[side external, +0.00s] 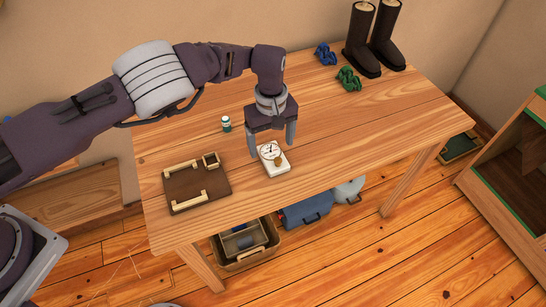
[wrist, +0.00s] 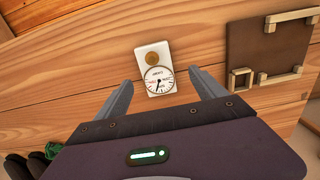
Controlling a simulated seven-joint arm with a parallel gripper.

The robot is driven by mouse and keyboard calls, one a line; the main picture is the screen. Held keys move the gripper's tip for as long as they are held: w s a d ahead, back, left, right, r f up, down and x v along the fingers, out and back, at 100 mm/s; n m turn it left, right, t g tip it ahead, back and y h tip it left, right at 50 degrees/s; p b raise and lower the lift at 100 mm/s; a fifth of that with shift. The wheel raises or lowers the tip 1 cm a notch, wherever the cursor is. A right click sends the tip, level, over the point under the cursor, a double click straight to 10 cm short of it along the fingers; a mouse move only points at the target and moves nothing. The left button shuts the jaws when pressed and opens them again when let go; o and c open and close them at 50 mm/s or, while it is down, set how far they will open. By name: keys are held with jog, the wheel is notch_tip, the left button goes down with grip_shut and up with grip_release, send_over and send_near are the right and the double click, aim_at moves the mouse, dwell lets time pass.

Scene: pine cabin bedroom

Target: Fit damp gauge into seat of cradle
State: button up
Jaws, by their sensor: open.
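The damp gauge (side external: 275,164) is a white block with a round dial and a brass knob. It lies face up on the wooden table near its front edge, and also shows in the wrist view (wrist: 154,68). My gripper (side external: 270,152) is above it, pointing down, with the fingers apart. In the wrist view the fingertips (wrist: 159,76) stand on either side of the gauge, with gaps, not touching it. The cradle (side external: 181,190) is a dark brown board with pale wooden rails and a small square frame, left of the gauge; it also shows in the wrist view (wrist: 246,45).
A small white-and-green bottle (side external: 226,124) stands behind the cradle. Blue (side external: 326,55) and green (side external: 348,79) objects and dark boots (side external: 372,40) are at the back right. Bins (side external: 245,243) sit under the table.

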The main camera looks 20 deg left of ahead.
aim_at(273, 156)
jog(key=f, duration=0.5)
jog(key=shift+w+d, duration=0.1)
jog(key=shift+w, duration=0.25)
jog(key=shift+r, duration=0.1)
jog(key=c, duration=1.6)
notch_tip(273, 156, up, 10)
jog(key=s+a+n, duration=0.2)
jog(key=s+a, duration=0.2)
jog(key=a, duration=1)
jog(key=s+a+r+m, duration=0.15)
jog(key=s+a, duration=0.25)
jog(key=s, duration=0.7)
jog(key=shift+m, duration=0.25)
jog(key=f, duration=0.6)
jog(key=s+f, duration=0.1)
jog(key=f, duration=0.3)
jog(key=shift+s+d, duration=0.1)
jog(key=shift+d, duration=0.05)
